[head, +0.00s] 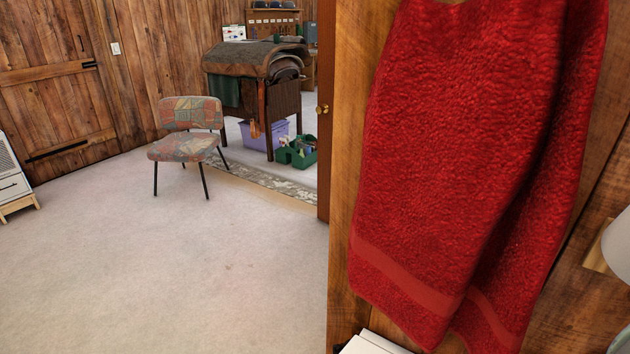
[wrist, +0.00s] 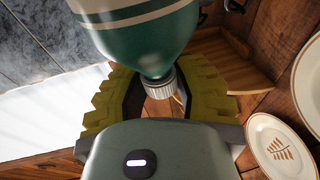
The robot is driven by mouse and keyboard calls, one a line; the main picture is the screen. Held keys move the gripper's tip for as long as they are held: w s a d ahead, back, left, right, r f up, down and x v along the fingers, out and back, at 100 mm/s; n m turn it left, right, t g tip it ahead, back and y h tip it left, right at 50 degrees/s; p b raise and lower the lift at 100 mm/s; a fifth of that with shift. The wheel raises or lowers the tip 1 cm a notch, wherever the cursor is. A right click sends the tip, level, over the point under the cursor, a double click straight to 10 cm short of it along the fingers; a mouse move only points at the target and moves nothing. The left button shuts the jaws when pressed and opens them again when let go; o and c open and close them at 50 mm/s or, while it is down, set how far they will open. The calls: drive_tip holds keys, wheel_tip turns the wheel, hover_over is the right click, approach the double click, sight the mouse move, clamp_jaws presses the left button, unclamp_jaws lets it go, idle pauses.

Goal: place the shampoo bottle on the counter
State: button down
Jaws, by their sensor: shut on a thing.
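My gripper (wrist: 160,88), with yellow ridged fingers, is in the wrist view. It is shut on a teal bottle (wrist: 150,40) with cream bands and a pale ribbed cap, which I take as the shampoo bottle. The fingers are around its cap end, and the far end of the bottle runs out of the top of the view. A white flat surface (wrist: 40,115), perhaps the counter, shows at left in the wrist view beside grey tiles; I cannot tell the bottle's height over it. The head view shows neither gripper nor bottle.
A red towel (head: 460,150) hangs close at right in the head view. A patterned chair (head: 190,115) and a saddle stand (head: 255,95) are farther back, with open carpet (head: 170,260) before them. Plates (wrist: 280,145) and a wooden shelf (wrist: 225,62) show in the wrist view.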

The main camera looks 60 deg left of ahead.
drive_tip(key=d+f+b, duration=0.1)
drive_tip(key=d+f, duration=0.3)
drive_tip(key=d, duration=0.3)
drive_tip(key=shift+d+b, duration=0.3)
drive_tip(key=shift+d, duration=0.05)
drive_tip(key=shift+s, duration=0.1)
drive_tip(key=c, duration=0.7)
unclamp_jaws()
drive_tip(key=shift+f, duration=0.15)
drive_tip(key=shift+c, duration=0.2)
drive_tip(key=b+v, duration=0.2)
drive_tip(key=v, duration=1)
